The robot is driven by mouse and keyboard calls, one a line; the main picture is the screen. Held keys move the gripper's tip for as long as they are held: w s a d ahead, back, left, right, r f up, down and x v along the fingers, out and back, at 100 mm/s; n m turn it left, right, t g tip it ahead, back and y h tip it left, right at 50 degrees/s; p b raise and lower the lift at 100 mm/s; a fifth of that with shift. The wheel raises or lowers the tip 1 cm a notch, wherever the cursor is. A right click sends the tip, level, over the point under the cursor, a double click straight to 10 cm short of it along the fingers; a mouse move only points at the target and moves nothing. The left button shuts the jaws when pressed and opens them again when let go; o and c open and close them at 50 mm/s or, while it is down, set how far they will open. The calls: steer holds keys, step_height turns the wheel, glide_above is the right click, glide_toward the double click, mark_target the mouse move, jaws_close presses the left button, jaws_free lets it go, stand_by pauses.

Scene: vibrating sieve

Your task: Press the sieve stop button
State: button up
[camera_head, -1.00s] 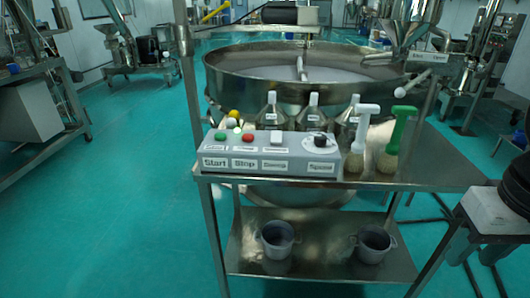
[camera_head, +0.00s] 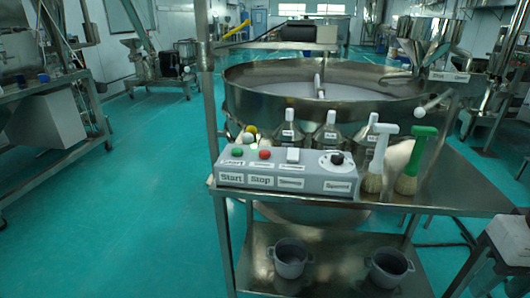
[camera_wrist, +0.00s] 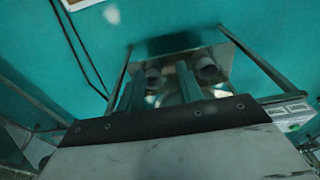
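The red stop button (camera_head: 265,155) sits on a grey control box (camera_head: 340,187), above a label reading "Stop". A green button (camera_head: 237,152) above "Start" is to its left; a white button (camera_head: 293,155) and a black knob (camera_head: 337,159) are to its right. The box stands at the front left of a metal table (camera_head: 450,190). In the wrist view, my gripper (camera_wrist: 160,70) is open and empty, its two fingers apart, with the lower shelf and pots beyond. A box with pale labels (camera_wrist: 290,114) shows at the right edge. My gripper is not visible in the head view.
A large round sieve (camera_head: 300,107) stands behind the table. Several metal bottles stand behind the box. A white brush (camera_head: 377,165) and a green brush (camera_head: 412,165) stand right of it. Two pots (camera_head: 289,258) sit on the lower shelf. The floor at left is clear.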

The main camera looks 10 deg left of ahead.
jaws_close()
stand_by(1.5)
